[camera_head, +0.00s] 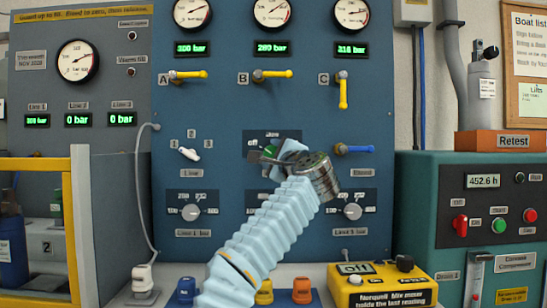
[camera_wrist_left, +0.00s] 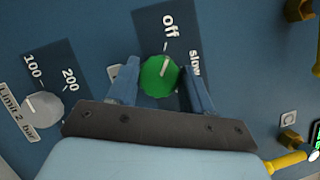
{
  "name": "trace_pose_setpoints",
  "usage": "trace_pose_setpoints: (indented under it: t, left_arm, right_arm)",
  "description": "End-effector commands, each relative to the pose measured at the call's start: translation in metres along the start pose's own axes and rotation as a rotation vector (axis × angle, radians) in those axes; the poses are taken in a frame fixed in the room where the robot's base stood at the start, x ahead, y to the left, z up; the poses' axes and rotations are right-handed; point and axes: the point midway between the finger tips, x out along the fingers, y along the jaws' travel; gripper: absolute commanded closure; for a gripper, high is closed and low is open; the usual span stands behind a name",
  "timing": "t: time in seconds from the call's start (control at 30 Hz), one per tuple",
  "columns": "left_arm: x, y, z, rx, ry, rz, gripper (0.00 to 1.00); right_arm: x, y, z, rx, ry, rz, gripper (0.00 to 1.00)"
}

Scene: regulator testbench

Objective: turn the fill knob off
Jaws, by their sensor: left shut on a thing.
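The green fill knob (camera_wrist_left: 158,76) sits on a dark plate (camera_wrist_left: 166,45) marked "off" and "slow" on the blue panel. In the left wrist view its white line points roughly toward "off". My left gripper (camera_wrist_left: 161,88) has a finger on each side of the knob and is shut on it. In the head view a bit of the green knob (camera_head: 276,173) shows behind my left gripper (camera_head: 278,158), which hides most of it and part of its plate. My right gripper is in neither view.
Limit dials (camera_head: 191,212) (camera_head: 352,212) flank my forearm. Yellow levers (camera_head: 272,74) are above. A yellow meter box (camera_head: 382,286) stands at the lower right.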

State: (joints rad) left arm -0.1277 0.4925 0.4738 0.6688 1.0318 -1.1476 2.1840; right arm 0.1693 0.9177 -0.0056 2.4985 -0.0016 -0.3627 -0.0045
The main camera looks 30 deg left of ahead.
Motion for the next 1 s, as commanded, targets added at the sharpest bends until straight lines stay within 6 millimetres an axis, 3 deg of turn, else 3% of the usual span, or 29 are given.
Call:
trace_pose_setpoints:
  t: [0.3, 0.8, 0.83, 1.0]
  left_arm:
    - [0.0002, 0.0009, -0.0006, -0.098, -0.001, 0.044, 0.8]
    - [0.0002, 0.001, -0.0002, -0.115, -0.002, 0.051, 0.8]
    - [0.0002, 0.001, -0.0002, -0.115, -0.002, 0.051, 0.47]
    - [0.0002, 0.0006, -0.0001, -0.114, -0.001, 0.049, 0.24]
  right_arm:
    - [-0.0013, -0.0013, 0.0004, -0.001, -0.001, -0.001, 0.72]
    - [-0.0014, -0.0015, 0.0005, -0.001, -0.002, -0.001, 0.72]
    - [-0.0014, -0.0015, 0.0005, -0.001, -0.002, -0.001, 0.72]
    - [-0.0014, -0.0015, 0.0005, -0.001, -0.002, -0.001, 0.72]
